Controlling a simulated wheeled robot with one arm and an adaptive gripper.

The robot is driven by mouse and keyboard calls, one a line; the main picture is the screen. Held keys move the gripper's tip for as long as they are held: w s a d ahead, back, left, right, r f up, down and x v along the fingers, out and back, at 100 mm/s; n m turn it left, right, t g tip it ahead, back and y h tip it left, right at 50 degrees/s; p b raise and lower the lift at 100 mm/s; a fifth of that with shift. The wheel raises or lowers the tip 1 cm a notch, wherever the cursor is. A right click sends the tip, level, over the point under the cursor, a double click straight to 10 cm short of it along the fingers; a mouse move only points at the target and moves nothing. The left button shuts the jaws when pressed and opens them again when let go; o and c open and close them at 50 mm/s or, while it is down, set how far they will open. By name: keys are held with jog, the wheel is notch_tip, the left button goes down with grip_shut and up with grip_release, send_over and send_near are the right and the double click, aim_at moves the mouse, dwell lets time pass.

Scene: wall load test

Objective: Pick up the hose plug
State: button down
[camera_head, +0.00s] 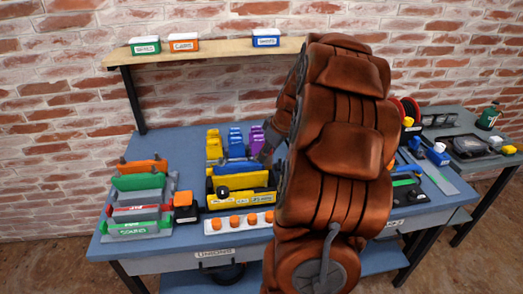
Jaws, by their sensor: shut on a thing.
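My brown arm fills the middle of the head view. A grey part of my gripper (267,152) shows at the arm's left edge, over the bench near the purple bins. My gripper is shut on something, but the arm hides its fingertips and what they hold. I cannot pick out the hose plug for sure. A white strip (259,219) with a row of orange caps lies at the front of the bench. A yellow-and-black holder (258,198) with a dark round knob stands behind it.
The blue bench (180,255) carries a rack of coloured plates (138,229) at left and an orange-and-black block (185,208). Yellow, blue and purple bins (257,134) stand behind. A shelf (215,47) holds small boxes. A second table (440,112) stands at right. The bench's back left is clear.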

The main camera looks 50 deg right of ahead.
jog(key=s+a+b, duration=0.2)
jog(key=s+a, duration=0.1)
jog(key=s, duration=0.4)
jog(key=shift+s+r, duration=0.3)
jog(key=shift+r, duration=0.1)
jog(key=shift+w+d+f+b, duration=0.55)
jog(key=shift+w+d+f, duration=0.55)
jog(key=shift+w+d, duration=1.75)
jog(key=shift+w+d+f+b, duration=0.5)
jog(key=shift+w+d+f, duration=0.6)
jog(key=shift+w+d, duration=1.7)
jog(key=shift+w+d+f+b, duration=0.55)
jog(key=shift+w+d+f, duration=0.95)
jog(key=shift+d, duration=2.3)
jog(key=shift+w+d+r, duration=0.15)
jog(key=shift+w+r, duration=0.05)
jog(key=shift+w, duration=0.3)
jog(key=shift+f+b, duration=1.95)
jog(key=shift+f, duration=0.45)
jog(key=shift+f+b, duration=0.75)
jog(key=shift+f, duration=0.55)
